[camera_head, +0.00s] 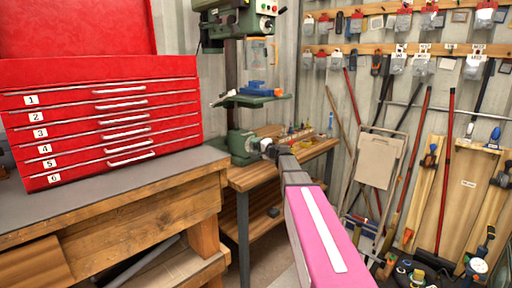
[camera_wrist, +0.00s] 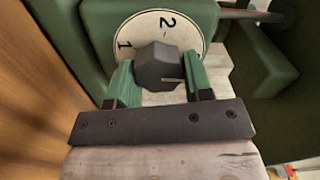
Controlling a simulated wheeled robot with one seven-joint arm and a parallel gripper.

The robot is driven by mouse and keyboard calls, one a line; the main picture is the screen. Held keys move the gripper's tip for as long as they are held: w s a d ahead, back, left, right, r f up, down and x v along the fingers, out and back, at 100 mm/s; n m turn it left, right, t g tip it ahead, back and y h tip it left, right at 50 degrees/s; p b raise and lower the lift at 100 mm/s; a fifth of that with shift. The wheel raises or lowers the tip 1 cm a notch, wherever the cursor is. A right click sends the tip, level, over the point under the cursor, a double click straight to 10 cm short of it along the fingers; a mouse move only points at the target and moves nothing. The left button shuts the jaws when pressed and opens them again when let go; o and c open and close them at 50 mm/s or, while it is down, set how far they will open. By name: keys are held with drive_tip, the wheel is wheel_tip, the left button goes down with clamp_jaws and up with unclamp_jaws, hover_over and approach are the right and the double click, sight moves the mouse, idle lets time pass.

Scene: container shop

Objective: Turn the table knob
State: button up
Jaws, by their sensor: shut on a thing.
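The table knob (camera_wrist: 164,66) is a dark grey, faceted knob in the upper middle of the wrist view. It sits in front of a round pale dial (camera_wrist: 193,30) marked 1 and 2, on a green machine body. My gripper (camera_wrist: 160,80) has its two fingers on either side of the knob and is shut on it. In the head view my gripper (camera_head: 267,148) reaches the green base of the drill press (camera_head: 241,145). The knob itself is hidden there.
A red drawer cabinet (camera_head: 105,125) stands on a wooden bench (camera_head: 140,220) at the left. The drill press stands by a lower wooden workbench (camera_head: 255,176). A folded step stool (camera_head: 378,160) and long-handled tools lean at the right wall.

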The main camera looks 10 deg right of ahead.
drive_tip(key=o, duration=0.9)
drive_tip(key=v, duration=1)
drive_tip(key=shift+s+d, duration=0.25)
drive_tip(key=shift+s, duration=0.05)
